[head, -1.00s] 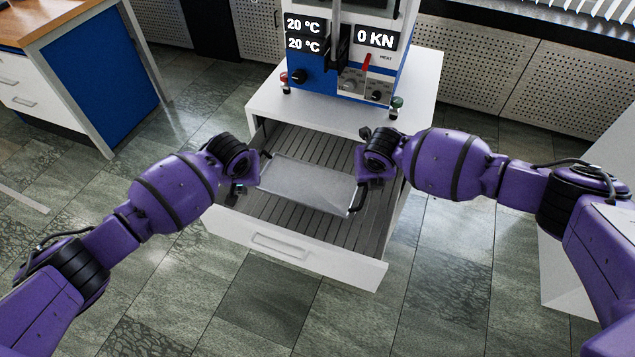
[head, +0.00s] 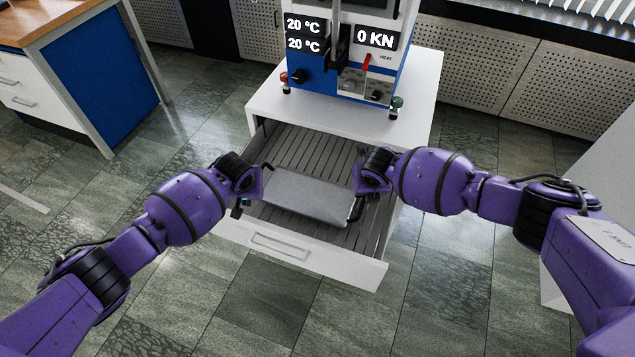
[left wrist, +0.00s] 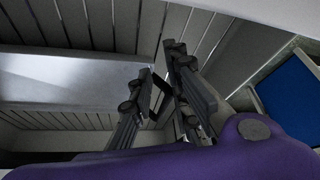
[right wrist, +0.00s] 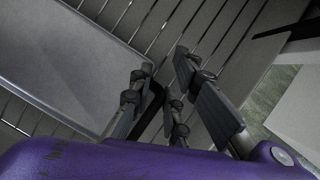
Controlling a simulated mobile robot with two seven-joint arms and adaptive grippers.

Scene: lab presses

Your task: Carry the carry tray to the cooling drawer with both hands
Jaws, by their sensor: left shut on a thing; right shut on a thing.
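The carry tray (head: 308,197) is a shallow grey tray with dark handles at its two ends. In the head view it is over the slatted floor of the open cooling drawer (head: 279,245); I cannot tell whether it touches the slats. My left gripper (head: 254,186) is shut on the tray's left handle. In the left wrist view the fingers (left wrist: 160,95) close around the dark handle beside the tray (left wrist: 75,80). My right gripper (head: 363,186) is shut on the right handle. The right wrist view shows its fingers (right wrist: 165,85) around that handle, beside the tray (right wrist: 70,55).
The press (head: 352,60) stands on the white cabinet (head: 345,118) behind the drawer, its displays reading 20 °C, 20 °C and 0 KN. A blue and white bench (head: 100,70) is at left. The tiled floor in front is clear.

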